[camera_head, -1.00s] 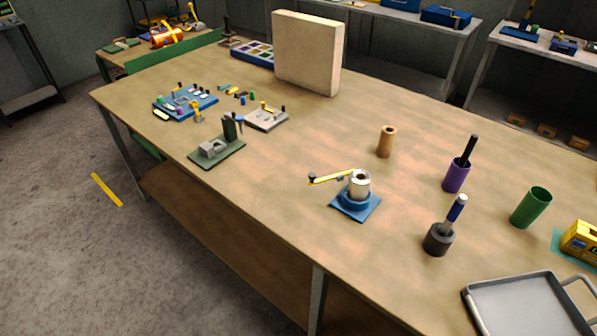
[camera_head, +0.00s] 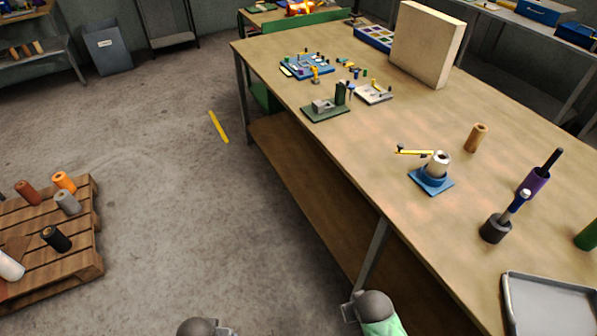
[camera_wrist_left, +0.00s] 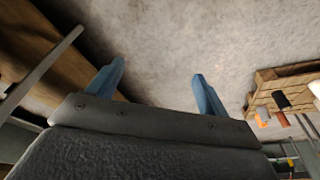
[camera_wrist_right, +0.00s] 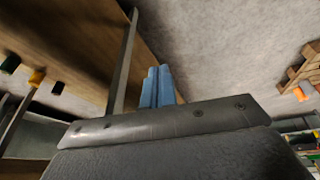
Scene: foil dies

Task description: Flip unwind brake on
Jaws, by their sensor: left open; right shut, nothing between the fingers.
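A blue-based stand (camera_head: 431,180) holds a pale roll and has a yellow lever (camera_head: 413,152) pointing left at its top. It stands near the table's front edge in the head view. Further back, a blue fixture board (camera_head: 306,69) carries several small coloured parts. I cannot tell from the pictures which part is the unwind brake. My left gripper (camera_wrist_left: 158,80) is open and empty, above the floor in the left wrist view. My right gripper (camera_wrist_right: 156,78) is shut and empty, near a table leg in the right wrist view. Neither gripper touches anything.
The long wooden table (camera_head: 350,150) also bears a green-based fixture (camera_head: 325,109), a beige block (camera_head: 424,45), a tan roll (camera_head: 475,138) and a grey tray (camera_head: 552,305). A pallet (camera_head: 85,235) with several rolls lies on the left.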

